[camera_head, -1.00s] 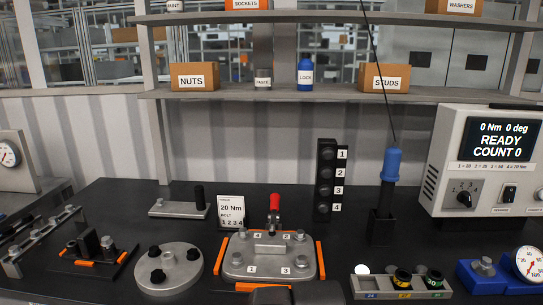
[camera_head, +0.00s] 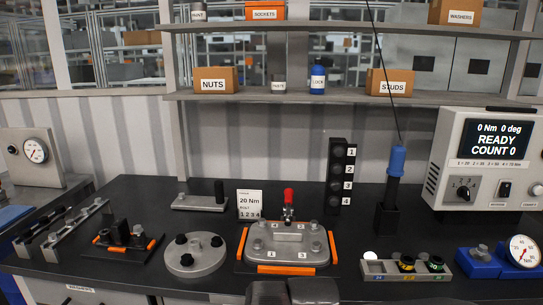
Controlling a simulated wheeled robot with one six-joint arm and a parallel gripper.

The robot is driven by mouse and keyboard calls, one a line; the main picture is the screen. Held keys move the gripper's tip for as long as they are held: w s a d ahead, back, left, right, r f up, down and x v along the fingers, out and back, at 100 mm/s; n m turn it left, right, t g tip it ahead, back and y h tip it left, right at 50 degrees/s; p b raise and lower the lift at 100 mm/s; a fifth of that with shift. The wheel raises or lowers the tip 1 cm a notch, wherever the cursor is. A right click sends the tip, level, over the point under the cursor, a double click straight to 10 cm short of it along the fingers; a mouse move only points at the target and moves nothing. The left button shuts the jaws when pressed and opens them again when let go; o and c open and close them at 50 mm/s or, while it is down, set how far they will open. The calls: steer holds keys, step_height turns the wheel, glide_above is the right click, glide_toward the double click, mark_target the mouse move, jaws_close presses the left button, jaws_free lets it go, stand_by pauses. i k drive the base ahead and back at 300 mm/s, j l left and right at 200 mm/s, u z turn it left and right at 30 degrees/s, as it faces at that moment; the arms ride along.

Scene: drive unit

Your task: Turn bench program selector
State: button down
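The bench program selector (camera_head: 463,193) is a dark knob with small numbers around it, on the lower left front of the light grey control unit (camera_head: 442,152) at the right. Which number its pointer faces is too small to tell. The unit's screen (camera_head: 498,141) reads "0 Nm 0 deg READY COUNT 0". Dark blocks of my arm end, my gripper (camera_head: 292,292), show at the bottom middle edge, well left of and below the selector and apart from it. The fingers cannot be made out.
A switch (camera_head: 505,189) and a button sit right of the selector. A blue-topped tool (camera_head: 396,160) on a cable stands left of the unit. A tray of sockets (camera_head: 380,271) and a blue gauge fixture (camera_head: 482,264) lie in front. A clamped plate (camera_head: 290,262) is mid-bench.

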mark_target(463, 192)
steer(key=z, duration=1.45)
